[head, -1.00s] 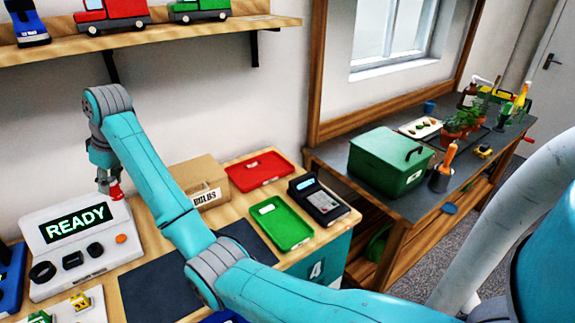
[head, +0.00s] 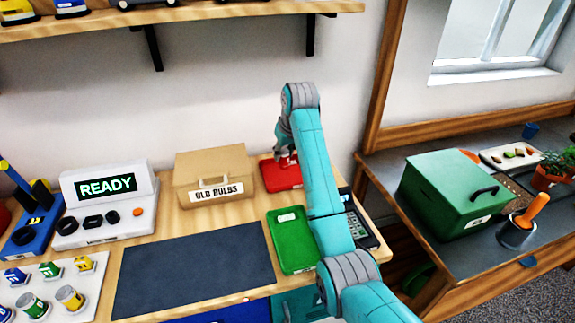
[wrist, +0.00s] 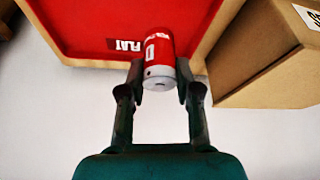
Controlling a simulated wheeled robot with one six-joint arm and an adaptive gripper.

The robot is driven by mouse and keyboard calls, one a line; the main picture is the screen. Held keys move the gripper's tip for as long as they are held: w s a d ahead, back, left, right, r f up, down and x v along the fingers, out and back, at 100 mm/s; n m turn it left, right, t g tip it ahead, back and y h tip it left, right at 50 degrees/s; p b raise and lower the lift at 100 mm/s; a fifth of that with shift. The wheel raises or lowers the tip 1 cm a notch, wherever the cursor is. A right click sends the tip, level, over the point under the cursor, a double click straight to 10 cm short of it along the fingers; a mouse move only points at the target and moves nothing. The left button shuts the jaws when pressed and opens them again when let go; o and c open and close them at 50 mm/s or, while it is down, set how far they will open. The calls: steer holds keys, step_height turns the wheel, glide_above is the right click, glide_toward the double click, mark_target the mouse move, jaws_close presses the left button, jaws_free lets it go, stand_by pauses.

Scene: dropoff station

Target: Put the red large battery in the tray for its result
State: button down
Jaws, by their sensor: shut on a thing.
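The red large battery (wrist: 160,52) is a red cylinder with a white band and a grey end, seen in the wrist view. My gripper (wrist: 159,80) is shut on it, one finger on each side. In the head view my gripper (head: 288,160) is at the red tray (head: 272,176), at the back of the bench. The red tray also fills the top of the wrist view (wrist: 85,25), with a partly hidden label. I cannot tell whether the battery touches the tray. The green tray (head: 290,255) stands nearer, partly beside my arm. The tester (head: 100,205) at the left shows READY.
A cardboard box marked OLD BULBS (head: 213,170) stands directly left of the red tray. A dark device with keys (head: 362,230) is partly behind my arm. The dark mat (head: 195,272) is bare. A white holder with several batteries (head: 50,285) is at the left.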

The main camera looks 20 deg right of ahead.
mark_target(283, 164)
steer(key=shift+a+f, duration=0.1)
steer(key=shift+f, duration=2.2)
steer(key=shift+f, duration=0.1)
steer(key=c, duration=0.8)
jaws_free()
steer(key=v, duration=0.7)
steer(key=shift+s+r, duration=0.1)
steer(key=shift+r, duration=0.2)
